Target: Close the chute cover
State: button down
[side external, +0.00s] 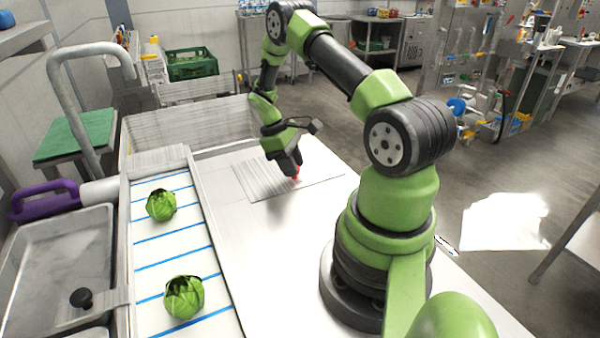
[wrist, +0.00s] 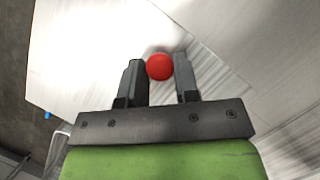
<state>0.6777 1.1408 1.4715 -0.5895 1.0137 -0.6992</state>
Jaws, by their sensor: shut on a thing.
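A flat brushed-metal panel (side external: 258,182), which looks like the chute cover, lies level with the steel worktop, left of my arm's base. A red round knob (side external: 297,177) stands toward its right side. My gripper (side external: 292,168) points down at the knob. In the wrist view the knob (wrist: 160,66) sits between the two dark fingers of my gripper (wrist: 158,62), which are shut on it. The fingers hide part of the knob in the side view. Whether an opening shows under the panel I cannot tell.
Two green lettuce heads (side external: 161,205) (side external: 184,297) rest on a white belt with blue stripes (side external: 180,243) at left. A sink (side external: 62,250) and a curved grey pipe (side external: 72,100) stand farther left. The worktop (side external: 265,265) in front of the panel is clear.

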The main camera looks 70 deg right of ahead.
aim_at(275, 171)
jog(key=shift+w+d, duration=0.55)
jog(key=c, duration=0.8)
grip_release()
jog(key=shift+c, duration=0.2)
jog(key=v, duration=1)
jog(key=shift+a, duration=0.1)
